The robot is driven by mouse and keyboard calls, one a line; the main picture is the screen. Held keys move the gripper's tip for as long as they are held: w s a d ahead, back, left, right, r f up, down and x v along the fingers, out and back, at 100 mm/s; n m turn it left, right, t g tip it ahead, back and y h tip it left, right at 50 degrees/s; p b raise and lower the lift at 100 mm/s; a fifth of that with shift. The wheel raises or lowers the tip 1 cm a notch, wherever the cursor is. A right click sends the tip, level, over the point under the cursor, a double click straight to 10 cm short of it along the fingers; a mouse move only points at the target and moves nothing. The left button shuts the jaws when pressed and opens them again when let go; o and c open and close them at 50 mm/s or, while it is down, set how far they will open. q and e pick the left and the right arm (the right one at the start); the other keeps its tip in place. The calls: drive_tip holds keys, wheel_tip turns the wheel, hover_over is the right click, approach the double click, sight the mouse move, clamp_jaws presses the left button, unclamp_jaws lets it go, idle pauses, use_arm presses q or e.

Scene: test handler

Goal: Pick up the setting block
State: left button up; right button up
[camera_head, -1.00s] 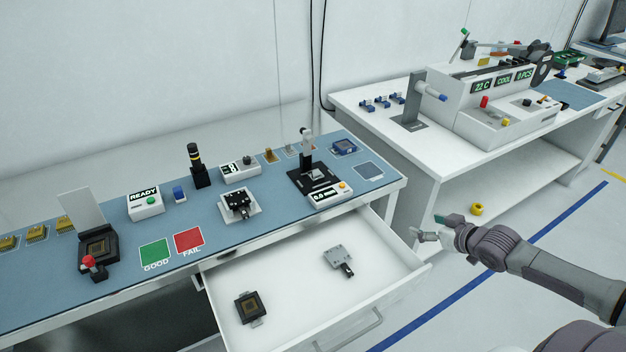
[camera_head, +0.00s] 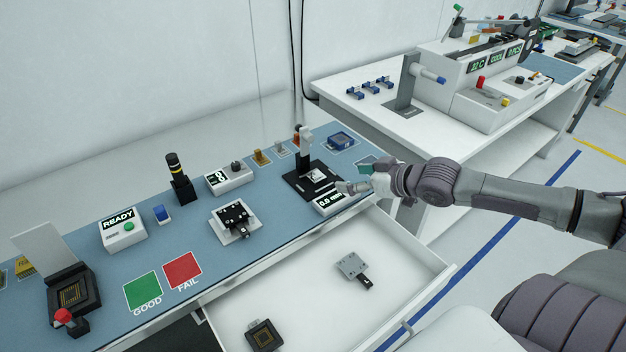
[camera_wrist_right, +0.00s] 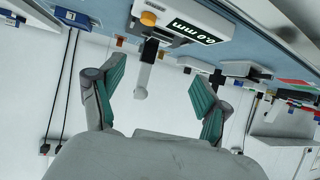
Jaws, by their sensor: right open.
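I cannot tell for certain which piece is the setting block. A small silver block (camera_head: 281,150) and a gold block (camera_head: 262,157) stand on pads at the back of the blue mat. A small light block (camera_head: 317,175) sits on the black base of the height gauge (camera_head: 304,145). My right gripper (camera_head: 362,177) is open and empty at the gauge's front right, beside its display box (camera_head: 331,202). In the right wrist view my spread green-padded fingers (camera_wrist_right: 158,78) show with the gauge display (camera_wrist_right: 190,25) beyond them. My left gripper is out of view.
An open drawer (camera_head: 305,290) below the table holds a grey fixture (camera_head: 352,266) and a dark socket (camera_head: 263,335). A blue part (camera_head: 341,139) lies behind my right gripper. A second white table (camera_head: 440,135) stands at the right.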

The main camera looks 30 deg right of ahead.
sight(317, 177)
drive_tip(key=shift+b+x, duration=0.6)
drive_tip(key=shift+x, duration=0.6)
drive_tip(key=shift+w+d+f, duration=0.1)
drive_tip(key=shift+w+f, duration=0.1)
drive_tip(key=shift+w, duration=0.2)
drive_tip(key=shift+x, duration=2.05)
drive_tip(key=x, duration=0.4)
drive_tip(key=shift+f, duration=0.2)
drive_tip(key=shift+w+f, duration=0.2)
drive_tip(key=shift+w, duration=0.15)
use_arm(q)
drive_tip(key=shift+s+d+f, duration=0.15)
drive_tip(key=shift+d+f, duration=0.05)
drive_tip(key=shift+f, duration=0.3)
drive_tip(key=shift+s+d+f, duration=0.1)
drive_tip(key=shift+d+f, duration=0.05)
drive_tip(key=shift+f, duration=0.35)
use_arm(e)
drive_tip(key=shift+s, duration=0.1)
drive_tip(key=shift+c, duration=0.3)
